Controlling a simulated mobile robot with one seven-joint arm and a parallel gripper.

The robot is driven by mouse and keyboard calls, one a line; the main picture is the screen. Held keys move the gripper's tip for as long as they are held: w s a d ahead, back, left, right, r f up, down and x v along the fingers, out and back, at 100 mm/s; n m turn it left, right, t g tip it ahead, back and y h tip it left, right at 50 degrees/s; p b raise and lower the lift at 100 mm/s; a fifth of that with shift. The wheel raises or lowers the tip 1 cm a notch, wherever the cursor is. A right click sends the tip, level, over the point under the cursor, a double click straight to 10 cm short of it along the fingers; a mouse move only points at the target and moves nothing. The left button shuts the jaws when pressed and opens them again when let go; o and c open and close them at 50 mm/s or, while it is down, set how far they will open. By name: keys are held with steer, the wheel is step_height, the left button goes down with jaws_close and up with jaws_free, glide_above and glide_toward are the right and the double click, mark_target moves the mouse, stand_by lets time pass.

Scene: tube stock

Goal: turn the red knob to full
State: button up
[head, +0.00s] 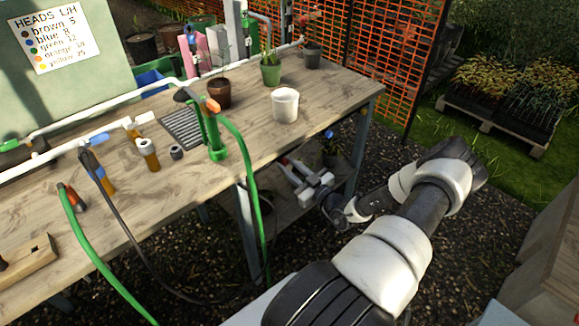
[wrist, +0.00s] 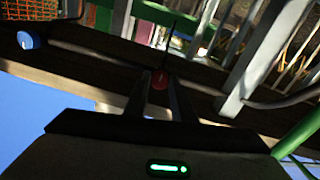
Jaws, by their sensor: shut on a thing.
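The red knob (wrist: 160,79) is between the two fingers of my gripper (wrist: 159,90) in the wrist view, and the fingers are shut on it. A thin dark rod or pointer stands up just behind the knob. In the head view my gripper (head: 291,166) reaches in under the table's right part, above the lower shelf. A small red patch, likely the knob (head: 285,160), shows at its fingertips there. The knob's turn angle and any scale around it cannot be read.
A blue knob (wrist: 29,40) sits left of the red one; it also shows under the table edge in the head view (head: 328,135). Pots and a white cup (head: 285,107) stand on the table.

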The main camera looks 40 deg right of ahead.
stand_by(0.5)
steer(key=o, duration=1.1)
steer(key=shift+c, duration=0.2)
steer(key=s, duration=1.7)
steer(key=shift+s+d, duration=0.2)
steer(key=shift+s, duration=0.05)
steer(key=shift+r, duration=0.1)
